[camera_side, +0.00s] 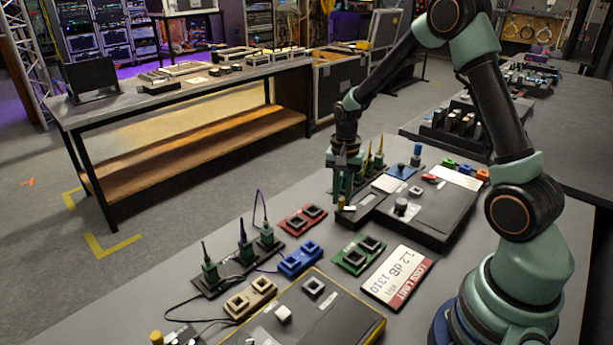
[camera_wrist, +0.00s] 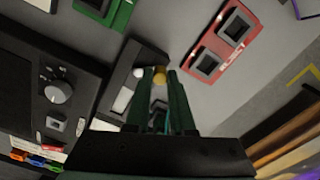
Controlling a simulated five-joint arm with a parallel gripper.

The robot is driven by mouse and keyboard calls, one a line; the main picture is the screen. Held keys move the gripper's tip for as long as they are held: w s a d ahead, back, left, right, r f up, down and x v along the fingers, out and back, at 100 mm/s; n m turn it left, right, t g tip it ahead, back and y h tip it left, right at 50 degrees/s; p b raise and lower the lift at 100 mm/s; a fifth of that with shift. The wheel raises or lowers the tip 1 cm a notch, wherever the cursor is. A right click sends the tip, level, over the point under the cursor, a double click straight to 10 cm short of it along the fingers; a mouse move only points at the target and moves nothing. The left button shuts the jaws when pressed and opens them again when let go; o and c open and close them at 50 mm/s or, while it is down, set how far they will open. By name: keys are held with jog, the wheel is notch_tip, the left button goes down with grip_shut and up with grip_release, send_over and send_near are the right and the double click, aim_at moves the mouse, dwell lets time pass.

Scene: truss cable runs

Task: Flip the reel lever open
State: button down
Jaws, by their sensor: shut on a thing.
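The knob stands at the end of a narrow dark unit (camera_wrist: 125,82) beside the large black box. The fingers hide most of the lever, so its angle cannot be told.
The black box (camera_side: 430,215) with a grey knob is right of my gripper. Thin upright pieces (camera_side: 379,155) stand close behind it. A red two-socket block (camera_side: 301,220), a green one (camera_side: 358,255) and a white label card (camera_side: 397,277) lie nearer. Bare grey table lies between them.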

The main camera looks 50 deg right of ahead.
aim_at(342, 199)
jog(key=shift+d, duration=0.1)
dwell(0.4)
jog(key=c, duration=0.8)
grip_release()
jog(key=shift+o, duration=0.2)
notch_tip(342, 199, up, 12)
jog(key=shift+r, duration=0.1)
